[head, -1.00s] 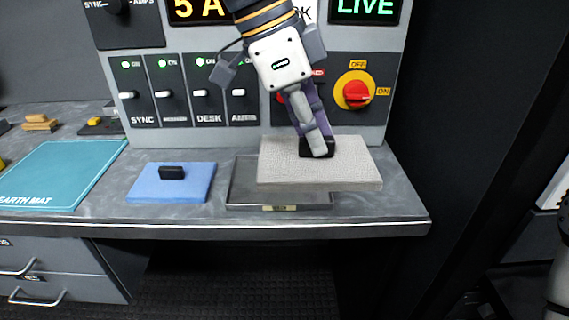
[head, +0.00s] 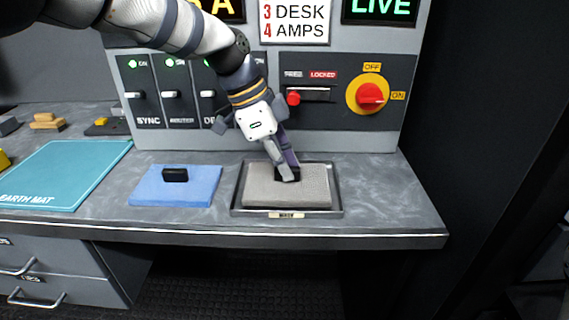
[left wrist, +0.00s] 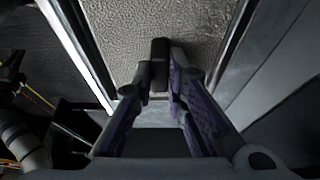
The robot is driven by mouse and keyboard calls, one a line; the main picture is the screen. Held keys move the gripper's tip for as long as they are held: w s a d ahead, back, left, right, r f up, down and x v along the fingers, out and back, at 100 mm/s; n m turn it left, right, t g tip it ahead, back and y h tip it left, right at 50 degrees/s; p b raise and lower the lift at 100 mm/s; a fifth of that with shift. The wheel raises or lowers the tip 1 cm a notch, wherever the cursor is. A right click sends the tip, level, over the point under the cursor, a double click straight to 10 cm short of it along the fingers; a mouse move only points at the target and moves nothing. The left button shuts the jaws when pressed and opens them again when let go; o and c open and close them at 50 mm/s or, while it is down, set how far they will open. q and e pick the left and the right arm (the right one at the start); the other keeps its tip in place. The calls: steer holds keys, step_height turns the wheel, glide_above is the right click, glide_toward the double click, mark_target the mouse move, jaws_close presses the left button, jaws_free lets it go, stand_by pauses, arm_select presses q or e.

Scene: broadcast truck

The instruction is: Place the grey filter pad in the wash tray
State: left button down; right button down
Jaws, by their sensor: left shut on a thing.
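The grey filter pad (head: 288,194) lies flat within the rim of the wash tray (head: 337,203) in the head view. The tray is a shallow dark metal tray with a label on its front edge. My left gripper (head: 288,174) comes down from above and is shut on the black handle on top of the pad. In the left wrist view, my left fingers (left wrist: 161,72) close around the dark handle, with the textured pad (left wrist: 120,35) beyond and the tray's bright rim on both sides. Whether the pad touches the tray floor cannot be told. My right gripper is not in view.
A blue pad (head: 174,188) with a black handle lies left of the tray. A teal earth mat (head: 62,174) is further left. The switch panel (head: 330,105) with a red rotary knob (head: 371,93) stands behind. The counter (head: 388,195) right of the tray is clear.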

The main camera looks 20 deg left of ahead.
arm_select(q)
steer(key=shift+f, duration=0.15)
steer(key=c, duration=1.6)
jaws_free()
steer(key=v, duration=1.2)
steer(key=shift+r, duration=0.2)
